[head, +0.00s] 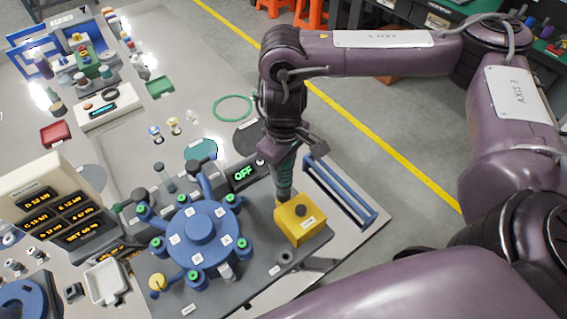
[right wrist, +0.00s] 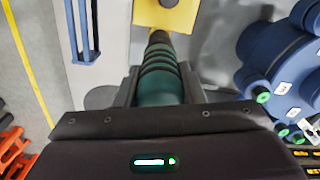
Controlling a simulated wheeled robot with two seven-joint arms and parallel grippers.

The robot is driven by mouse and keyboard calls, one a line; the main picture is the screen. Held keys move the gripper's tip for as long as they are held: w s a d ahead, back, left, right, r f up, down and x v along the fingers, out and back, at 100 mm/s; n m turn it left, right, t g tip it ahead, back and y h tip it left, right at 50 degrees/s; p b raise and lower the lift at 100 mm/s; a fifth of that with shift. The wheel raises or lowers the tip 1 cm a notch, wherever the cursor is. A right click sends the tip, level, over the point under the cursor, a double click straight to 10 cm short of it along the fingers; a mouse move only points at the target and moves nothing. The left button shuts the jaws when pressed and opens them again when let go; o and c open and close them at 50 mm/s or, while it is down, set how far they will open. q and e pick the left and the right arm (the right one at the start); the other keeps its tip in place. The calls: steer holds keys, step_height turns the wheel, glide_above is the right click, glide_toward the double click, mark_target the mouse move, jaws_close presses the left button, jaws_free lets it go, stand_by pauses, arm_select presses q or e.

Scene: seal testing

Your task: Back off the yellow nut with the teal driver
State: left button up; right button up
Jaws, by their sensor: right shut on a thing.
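My right gripper (head: 286,160) is shut on the teal driver (head: 284,180), which points down toward a yellow block (head: 302,220). The driver also shows in the right wrist view (right wrist: 160,82), between the fingers, its dark tip overlapping the block's near edge (right wrist: 180,18). I cannot tell whether the tip touches the block. The yellow nut (head: 157,282) sits at the end of a lower-left arm of the blue round fixture (head: 200,228), well left of the driver. The other arms mostly carry green-topped nuts. My left gripper is out of view.
A blue rack (head: 342,192) stands right of the block, near the table edge. A display reading OFF (head: 243,171) stands behind the fixture. Orange-digit readouts (head: 60,215) and a pale tray (head: 105,282) lie to the left. A green ring (head: 233,108) lies farther back.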

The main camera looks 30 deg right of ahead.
steer(key=shift+f+b, duration=0.55)
steer(key=shift+f, duration=0.4)
stand_by(0.7)
steer(key=shift+s+f, duration=0.2)
steer(key=shift+s, duration=0.05)
stand_by(1.5)
steer(key=shift+w+r+p, duration=0.15)
steer(key=shift+r+p, duration=0.15)
steer(key=shift+p, duration=1.3)
stand_by(3.0)
